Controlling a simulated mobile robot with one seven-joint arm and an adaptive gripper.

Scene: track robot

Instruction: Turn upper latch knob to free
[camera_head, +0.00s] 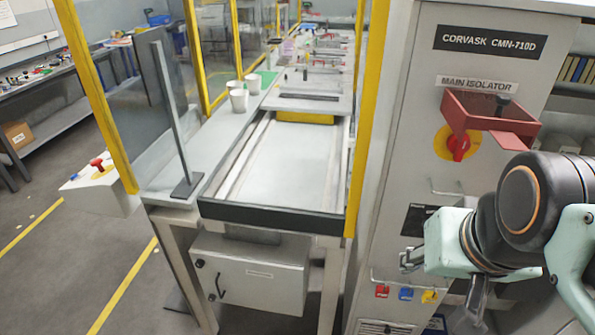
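A grey cabinet (262,276) hangs under the conveyor table, with its door facing me. A small dark upper latch knob (200,263) sits near the door's upper left corner. A lower knob (212,297) sits below it, beside a dark curved handle (220,287). The angle of the upper knob is too small to read. My gripper (405,261) is far to the right of the cabinet, in front of the tall machine cabinet. Its two small fingers point left and look apart, with nothing between them.
The tall machine cabinet (470,130) carries a red isolator guard (490,118) and coloured padlocks (406,294). Yellow posts frame the conveyor table (285,165). A table leg (183,265) stands left of the hanging cabinet. A red-knobbed control box (103,190) projects at left. Floor is open at lower left.

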